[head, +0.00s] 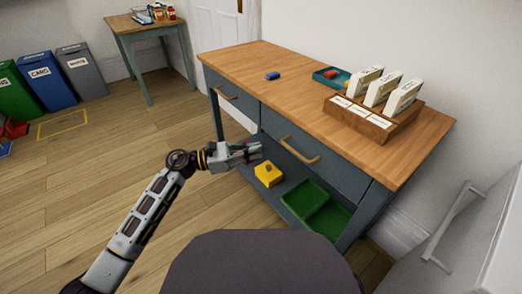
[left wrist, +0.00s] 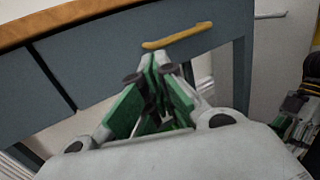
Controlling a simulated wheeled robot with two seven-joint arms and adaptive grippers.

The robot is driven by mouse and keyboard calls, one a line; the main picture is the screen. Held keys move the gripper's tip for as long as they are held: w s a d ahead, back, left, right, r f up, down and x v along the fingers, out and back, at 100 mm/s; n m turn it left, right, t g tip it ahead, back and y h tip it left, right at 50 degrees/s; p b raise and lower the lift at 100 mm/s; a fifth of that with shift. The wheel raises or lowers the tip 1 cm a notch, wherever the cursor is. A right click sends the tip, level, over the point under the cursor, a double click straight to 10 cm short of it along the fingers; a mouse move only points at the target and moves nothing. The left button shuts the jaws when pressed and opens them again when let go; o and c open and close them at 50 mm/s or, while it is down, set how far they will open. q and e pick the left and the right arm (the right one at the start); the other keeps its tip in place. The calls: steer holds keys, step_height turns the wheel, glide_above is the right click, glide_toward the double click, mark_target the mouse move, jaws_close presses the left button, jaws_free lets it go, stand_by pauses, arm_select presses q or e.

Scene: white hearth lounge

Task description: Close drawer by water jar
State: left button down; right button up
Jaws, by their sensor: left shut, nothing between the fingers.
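A wooden-topped blue-grey table (head: 300,85) has two drawers side by side. The left drawer (head: 235,98) and the right drawer (head: 315,160) each have a brass handle. Both fronts look about flush with the frame; a small gap cannot be ruled out. No water jar shows in either view. My left gripper (head: 258,151) is shut and empty, in front of the table, left of the right drawer's handle. In the left wrist view its fingertips (left wrist: 152,66) point at a drawer front (left wrist: 110,60), just below a handle (left wrist: 178,36). Contact cannot be told.
The lower shelf holds a yellow block (head: 268,175) and a green tray (head: 315,208). A wooden rack (head: 372,123) with white boxes, a teal tray (head: 327,78) and a blue item (head: 272,76) are on top. A white cabinet (head: 475,235) stands right.

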arm_select(q)
steer(key=p+v, duration=0.1)
steer(key=v, duration=0.7)
steer(key=shift+p, duration=0.3)
steer(key=shift+a, duration=0.1)
